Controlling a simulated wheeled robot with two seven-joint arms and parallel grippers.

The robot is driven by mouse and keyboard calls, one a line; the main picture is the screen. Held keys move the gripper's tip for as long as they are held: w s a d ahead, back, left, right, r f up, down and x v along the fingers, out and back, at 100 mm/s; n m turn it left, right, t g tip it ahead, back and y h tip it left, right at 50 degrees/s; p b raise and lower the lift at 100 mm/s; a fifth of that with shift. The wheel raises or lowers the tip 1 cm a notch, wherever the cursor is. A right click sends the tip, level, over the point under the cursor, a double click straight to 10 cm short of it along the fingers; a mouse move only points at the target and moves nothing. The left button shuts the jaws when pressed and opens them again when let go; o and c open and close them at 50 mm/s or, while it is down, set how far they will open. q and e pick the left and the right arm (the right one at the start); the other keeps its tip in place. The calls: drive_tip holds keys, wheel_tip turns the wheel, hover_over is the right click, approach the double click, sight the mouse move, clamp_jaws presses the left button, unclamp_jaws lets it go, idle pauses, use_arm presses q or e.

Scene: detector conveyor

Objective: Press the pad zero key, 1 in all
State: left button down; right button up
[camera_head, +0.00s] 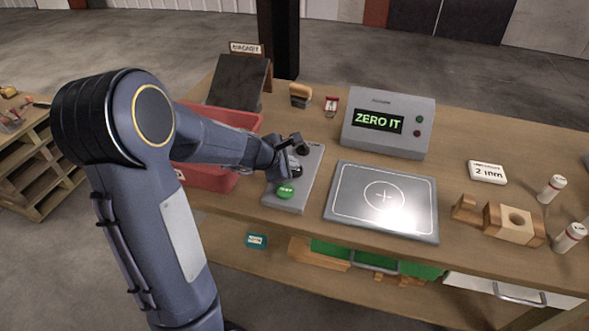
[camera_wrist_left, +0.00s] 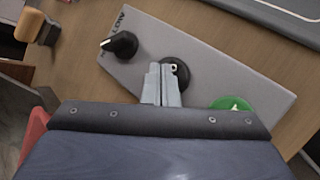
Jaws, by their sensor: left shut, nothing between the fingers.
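The grey control pad (camera_head: 309,171) lies on the wooden bench, left of the flat plate. It carries a green key (camera_head: 285,190) at its near end and a dark knob (camera_head: 302,148) at its far end. In the left wrist view the pad (camera_wrist_left: 215,75) shows the black knob (camera_wrist_left: 122,45), a dark round key (camera_wrist_left: 175,72) in the middle and the green key (camera_wrist_left: 231,103), partly hidden. My left gripper (camera_head: 293,170) is shut and empty. In the wrist view its fingertips (camera_wrist_left: 162,70) are at the dark middle key; I cannot tell if they touch it.
A grey box with a display (camera_head: 379,123) reading "ZERO IT" stands behind the flat plate (camera_head: 350,208). A red bin (camera_head: 205,178) is left of the pad, beneath my forearm. Wooden blocks (camera_head: 500,222) and white bottles (camera_head: 551,188) stand at the right.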

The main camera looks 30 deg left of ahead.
use_arm(q)
drive_tip(key=shift+f, duration=0.2)
drive_tip(key=shift+r, duration=0.1)
drive_tip(key=shift+r+p, duration=0.65)
drive_tip(key=shift+r, duration=0.1)
wheel_tip(320, 180, up, 5)
drive_tip(key=p, duration=0.5)
drive_tip(key=shift+r, duration=0.1)
idle(0.8)
